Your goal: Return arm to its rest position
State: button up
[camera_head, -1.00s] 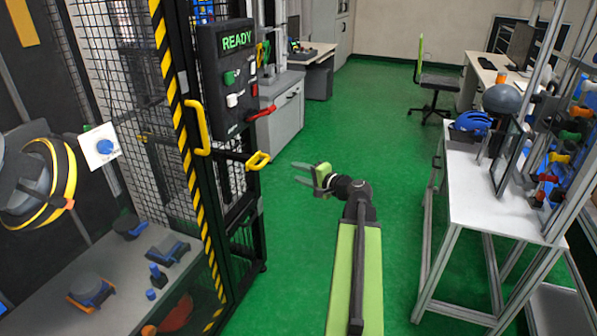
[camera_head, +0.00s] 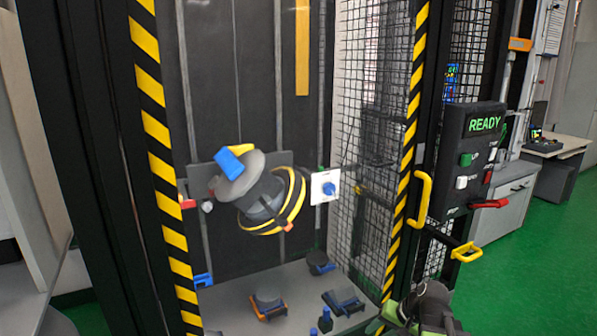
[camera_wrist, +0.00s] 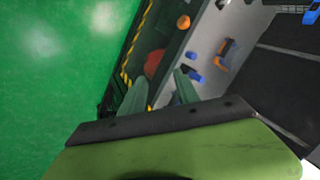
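My arm's end shows at the bottom right of the head view (camera_head: 425,308), low in front of the drop tower's right post; its fingers are hard to make out there. In the wrist view my gripper (camera_wrist: 160,78) has its two fingers apart with nothing between them, so it is open and empty. Beyond the fingers the wrist view shows the tower's base plate (camera_wrist: 213,35) and green floor.
The drop tower has a striped right post (camera_head: 405,185) with a yellow handle (camera_head: 423,198). A strapped, tilted dark round assembly (camera_head: 262,200) hangs inside. Several clamps lie on its base plate (camera_head: 235,308). A READY panel (camera_head: 474,150) stands right. Green floor (camera_head: 530,275) is free there.

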jog(key=s+a+f+n+g+h, duration=0.3)
jog(key=s+a+n+g+h, duration=0.15)
jog(key=s+a, duration=0.35)
notch_tip(320, 180, up, 17)
jog(key=w+p, duration=0.1)
jog(key=p, duration=1.6)
jog(key=shift+w+a+r, duration=0.15)
jog(key=shift+w, duration=0.1)
jog(key=shift+t, duration=0.25)
